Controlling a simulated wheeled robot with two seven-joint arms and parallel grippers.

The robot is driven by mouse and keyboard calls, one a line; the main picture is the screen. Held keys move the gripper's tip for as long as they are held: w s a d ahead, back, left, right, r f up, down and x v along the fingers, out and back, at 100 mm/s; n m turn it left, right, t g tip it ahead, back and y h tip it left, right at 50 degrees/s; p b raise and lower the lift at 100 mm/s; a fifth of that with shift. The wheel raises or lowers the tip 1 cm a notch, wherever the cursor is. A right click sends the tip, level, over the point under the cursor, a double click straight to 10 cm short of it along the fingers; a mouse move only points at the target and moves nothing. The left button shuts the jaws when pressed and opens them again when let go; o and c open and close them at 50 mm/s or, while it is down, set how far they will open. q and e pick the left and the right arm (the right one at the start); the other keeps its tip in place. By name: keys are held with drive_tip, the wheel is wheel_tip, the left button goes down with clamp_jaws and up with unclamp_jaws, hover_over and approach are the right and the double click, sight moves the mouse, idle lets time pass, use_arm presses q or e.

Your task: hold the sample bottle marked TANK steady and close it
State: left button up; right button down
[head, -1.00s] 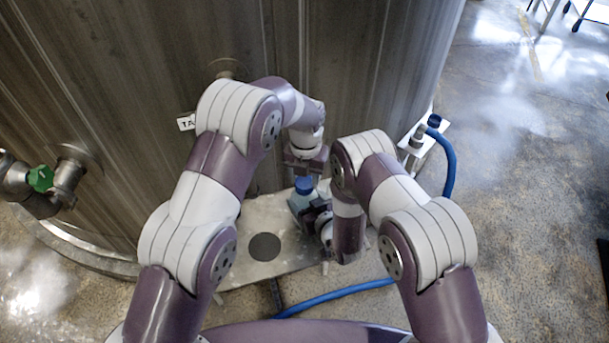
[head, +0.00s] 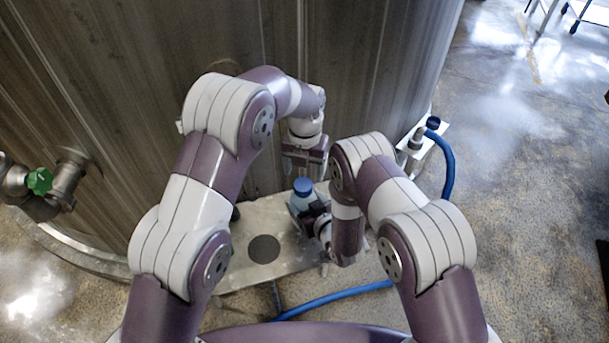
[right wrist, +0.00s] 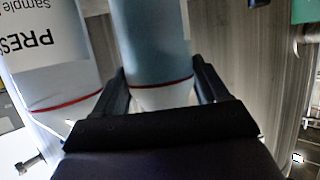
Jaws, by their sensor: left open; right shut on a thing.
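The held sample bottle is a bluish, translucent bottle (head: 299,203) with a blue cap (head: 303,185) on its top, upright above the metal stand. My right gripper (head: 318,219) is shut on its body from the right. In the right wrist view the bottle (right wrist: 155,50) sits between both fingers, with a red line around it and a white label edge; no mark on it can be read. My left gripper (head: 303,172) is open just above the cap, fingers pointing down, apart from it. Whether the cap is fully tight cannot be told.
A second bottle (right wrist: 45,55), its label reading PRESS, stands close beside it in the right wrist view. The metal stand (head: 225,278) has a dark round spot (head: 264,249). A large tank (head: 100,110) rises behind; a blue hose (head: 335,295) runs in front.

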use_arm(q)
drive_tip(key=shift+w+r+n, duration=0.1)
drive_tip(key=shift+r+n, duration=0.2)
drive_tip(key=shift+r, duration=0.5)
drive_tip(key=shift+c, duration=0.4)
drive_tip(key=n, duration=0.6)
drive_tip(key=shift+r, duration=0.35)
drive_tip(key=n, duration=0.4)
drive_tip(key=shift+r, duration=0.2)
drive_tip(key=n, duration=0.4)
drive_tip(key=shift+r+n, duration=0.15)
drive_tip(key=shift+n, duration=0.15)
drive_tip(key=n, duration=0.3)
drive_tip(key=shift+s+r+n, duration=0.1)
drive_tip(key=shift+s+n, duration=0.1)
drive_tip(key=shift+n, duration=0.2)
drive_tip(key=n, duration=0.8)
drive_tip(key=shift+s+a+r, duration=0.1)
drive_tip(key=shift+r, duration=0.05)
drive_tip(key=n, duration=1.3)
drive_tip(key=shift+s, duration=0.1)
